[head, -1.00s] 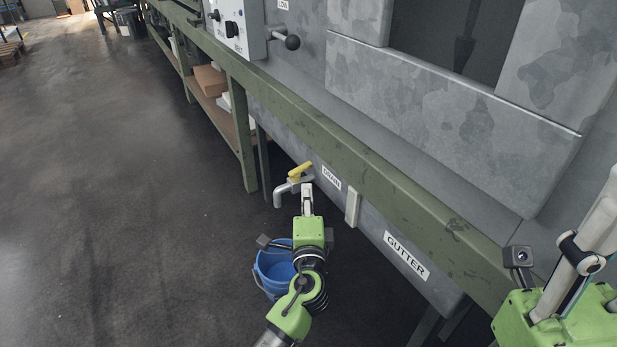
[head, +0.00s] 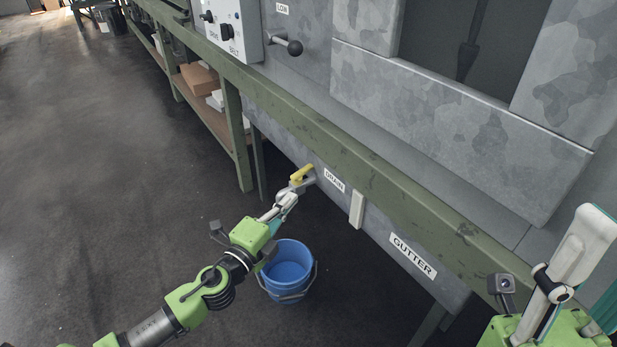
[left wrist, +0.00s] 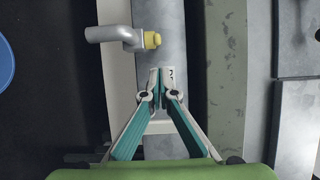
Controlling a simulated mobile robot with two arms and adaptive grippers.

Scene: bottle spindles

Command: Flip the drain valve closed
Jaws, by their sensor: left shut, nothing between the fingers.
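The drain valve has a yellow handle (head: 301,174) and a grey spout, low on the machine's side by the DRAIN label (head: 334,181). In the left wrist view the yellow handle (left wrist: 152,40) shows end-on, and the bent spout (left wrist: 105,34) points left. My left gripper (head: 289,196) is just below the handle in the head view and hides most of the spout. In the left wrist view its fingertips (left wrist: 162,73) are together and empty, a short gap from the valve. Part of my right gripper (head: 585,245) shows at the right edge; its jaw state is unclear.
A blue bucket (head: 288,270) stands on the floor below the valve. A green beam (head: 370,165) runs along the machine above it. A pale block (head: 357,209) and the GUTTER label (head: 413,255) are to the right. The floor at left is open.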

